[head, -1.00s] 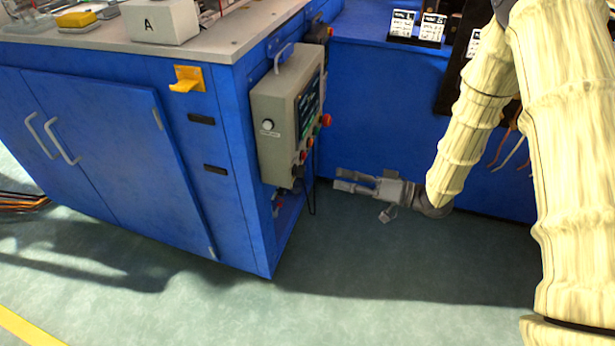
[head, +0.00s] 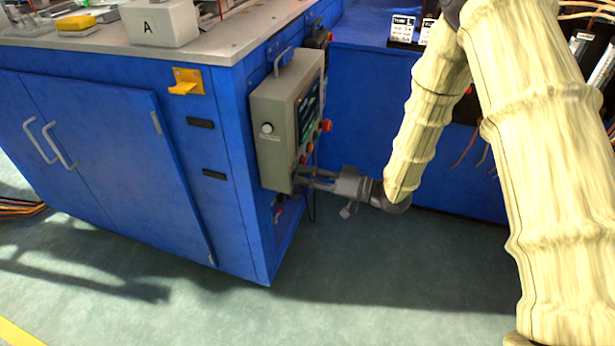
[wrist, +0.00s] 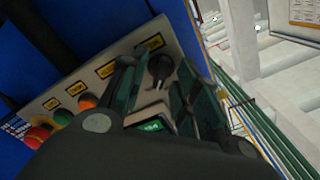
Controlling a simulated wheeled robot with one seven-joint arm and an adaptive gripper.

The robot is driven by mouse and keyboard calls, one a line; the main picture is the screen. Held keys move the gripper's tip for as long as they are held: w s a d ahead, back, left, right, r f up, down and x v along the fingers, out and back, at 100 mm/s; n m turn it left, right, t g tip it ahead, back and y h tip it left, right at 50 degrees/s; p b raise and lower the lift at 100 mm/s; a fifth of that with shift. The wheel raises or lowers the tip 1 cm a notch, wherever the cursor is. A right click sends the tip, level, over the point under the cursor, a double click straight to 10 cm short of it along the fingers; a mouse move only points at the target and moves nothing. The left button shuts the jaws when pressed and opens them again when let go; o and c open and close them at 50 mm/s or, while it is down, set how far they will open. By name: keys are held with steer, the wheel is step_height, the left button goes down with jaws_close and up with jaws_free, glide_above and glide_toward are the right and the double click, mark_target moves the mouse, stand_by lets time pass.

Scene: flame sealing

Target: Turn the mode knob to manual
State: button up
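The grey control box (head: 272,135) hangs on the side of the blue cabinet. In the wrist view, its panel carries a black knob (wrist: 160,66) under a yellow label; I take this as the mode knob. My gripper (wrist: 154,72) is open, with one finger on either side of the knob. I cannot tell whether either finger touches it. In the head view, my gripper (head: 301,180) reaches the lower part of the panel from the right, and the knob is not clear there. The knob's pointer setting is too small to read.
A red button (wrist: 37,136), a green button (wrist: 62,117) and an orange button (wrist: 88,101) line the panel beside the knob. A yellow bracket (head: 186,82) sticks out from the cabinet (head: 110,150). The green floor (head: 370,270) below my arm is clear.

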steer(key=shift+c, duration=0.4)
jaws_close()
steer(key=shift+r+n, duration=0.1)
steer(key=shift+n, duration=0.3)
steer(key=n+p, duration=0.1)
steer(key=n, duration=0.1)
steer(key=shift+s+n+p, duration=0.1)
steer(key=shift+n+p, duration=0.25)
steer(key=shift+n, duration=0.05)
steer(key=shift+n+p, duration=0.45)
steer(key=shift+n, duration=2.15)
